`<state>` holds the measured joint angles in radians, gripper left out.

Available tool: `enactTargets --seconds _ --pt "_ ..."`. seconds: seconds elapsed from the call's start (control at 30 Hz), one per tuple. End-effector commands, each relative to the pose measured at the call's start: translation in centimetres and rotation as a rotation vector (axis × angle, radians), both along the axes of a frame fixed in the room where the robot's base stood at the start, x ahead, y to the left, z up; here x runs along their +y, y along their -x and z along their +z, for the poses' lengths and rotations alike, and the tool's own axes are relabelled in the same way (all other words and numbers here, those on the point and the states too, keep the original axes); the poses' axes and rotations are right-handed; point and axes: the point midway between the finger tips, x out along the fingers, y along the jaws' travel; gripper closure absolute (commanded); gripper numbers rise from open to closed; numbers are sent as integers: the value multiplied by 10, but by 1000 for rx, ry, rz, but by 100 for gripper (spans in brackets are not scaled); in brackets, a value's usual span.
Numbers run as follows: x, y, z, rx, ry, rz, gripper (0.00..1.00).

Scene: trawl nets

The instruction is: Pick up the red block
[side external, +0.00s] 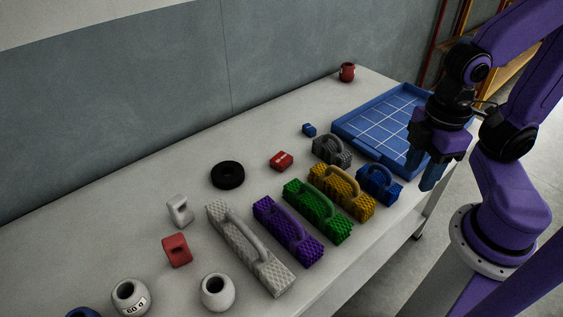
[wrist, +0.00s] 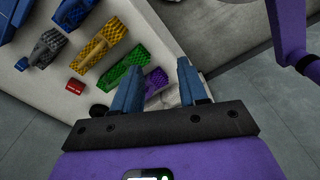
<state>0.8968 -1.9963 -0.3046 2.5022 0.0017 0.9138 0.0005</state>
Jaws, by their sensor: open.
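A small red block (side external: 281,161) with white marks on its top lies on the table, between the black ring and the grey handled block. It also shows at the left of the wrist view (wrist: 75,86). My gripper (side external: 422,170) is open and empty, fingers pointing down, near the table's right edge by the blue tray and blue handled block. In the wrist view my gripper (wrist: 159,68) has its two blue fingers apart with nothing held between them. It is well away from the red block.
Handled blocks in grey (side external: 332,150), blue (side external: 379,184), yellow (side external: 341,191), green (side external: 318,211), purple (side external: 288,230) and white (side external: 249,248) line the front. A black ring (side external: 227,175), small blue block (side external: 309,130), red holed piece (side external: 177,249), red jar (side external: 347,72) and blue tray (side external: 345,128) stand around.

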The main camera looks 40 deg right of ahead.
Motion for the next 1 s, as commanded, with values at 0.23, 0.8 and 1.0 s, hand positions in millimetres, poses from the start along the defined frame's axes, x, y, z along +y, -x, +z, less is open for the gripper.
enactTargets --seconds 0.23,0.8,1.0 --pt "0 0 0 0 0 0 57" --pt "0 0 0 0 1 0 17" --pt "15 -25 1 -13 57 36 17"
